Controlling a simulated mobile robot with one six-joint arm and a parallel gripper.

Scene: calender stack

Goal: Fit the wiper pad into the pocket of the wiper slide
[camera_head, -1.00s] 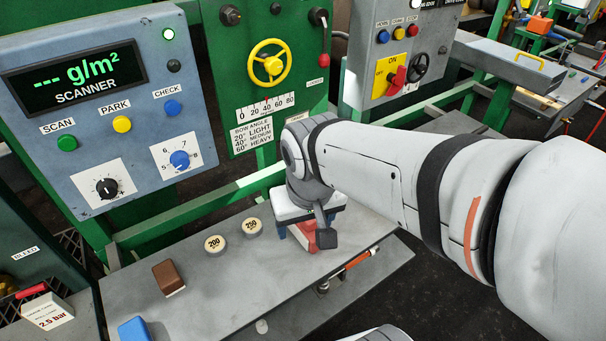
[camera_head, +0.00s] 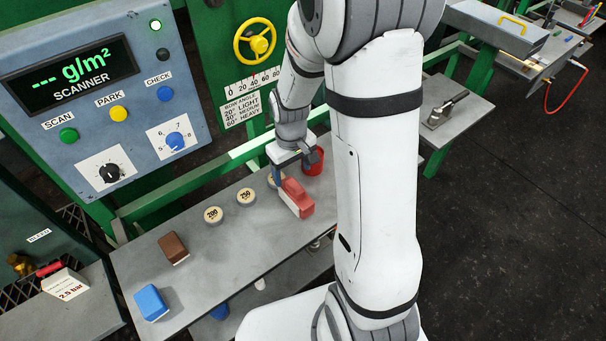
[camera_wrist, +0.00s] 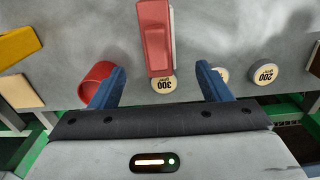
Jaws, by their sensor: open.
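My gripper (camera_head: 290,168) is open and empty above the far end of the grey bench (camera_head: 218,277). In the wrist view its two blue fingers (camera_wrist: 160,70) are spread wide. A red block with a raised grip and pale underside (camera_head: 296,199) lies just in front of the gripper; it also shows in the wrist view (camera_wrist: 154,38), beyond and between the fingertips. A brown block with a pale underside (camera_head: 173,247) and a blue block (camera_head: 151,301) lie further left. I cannot tell which block is the wiper pad. I cannot make out the wiper slide's pocket.
Discs marked 200 (camera_head: 213,215) and 250 (camera_head: 246,197) lie on the bench. A red cup (camera_head: 314,162) stands beside my gripper. The scanner panel (camera_head: 95,90) rises behind. A side table (camera_head: 455,122) holds a metal fixture.

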